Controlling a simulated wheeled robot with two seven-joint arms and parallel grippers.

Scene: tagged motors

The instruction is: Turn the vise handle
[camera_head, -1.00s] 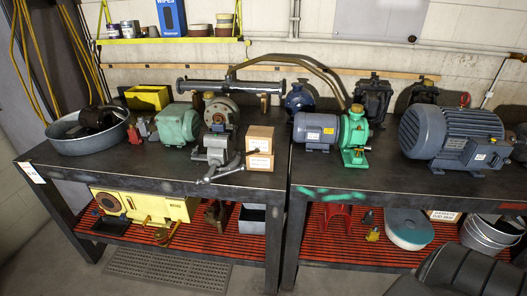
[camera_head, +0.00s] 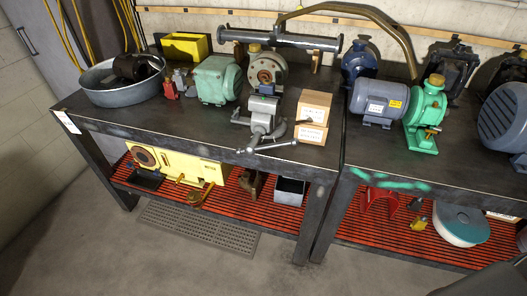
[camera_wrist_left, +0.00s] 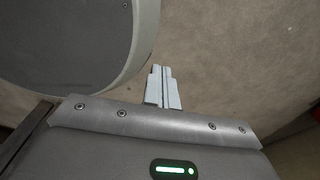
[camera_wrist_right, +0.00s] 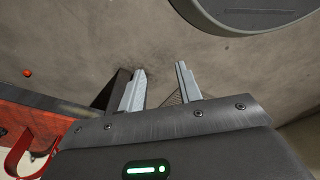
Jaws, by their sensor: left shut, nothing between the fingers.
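A grey metal vise (camera_head: 262,116) stands at the front edge of the left workbench in the head view. Neither gripper shows in the head view, and the vise is in neither wrist view. My left gripper (camera_wrist_left: 161,68) is shut and empty, with bare floor behind it. My right gripper (camera_wrist_right: 160,68) is open and empty, its two fingers apart above the floor.
Right of the vise are two stacked cardboard boxes (camera_head: 312,117). Left of it are a green motor (camera_head: 216,80) and a round metal tub (camera_head: 122,82). A blue-grey motor with a green pump (camera_head: 427,115) stands on the right bench. The floor (camera_head: 200,275) before the benches is clear.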

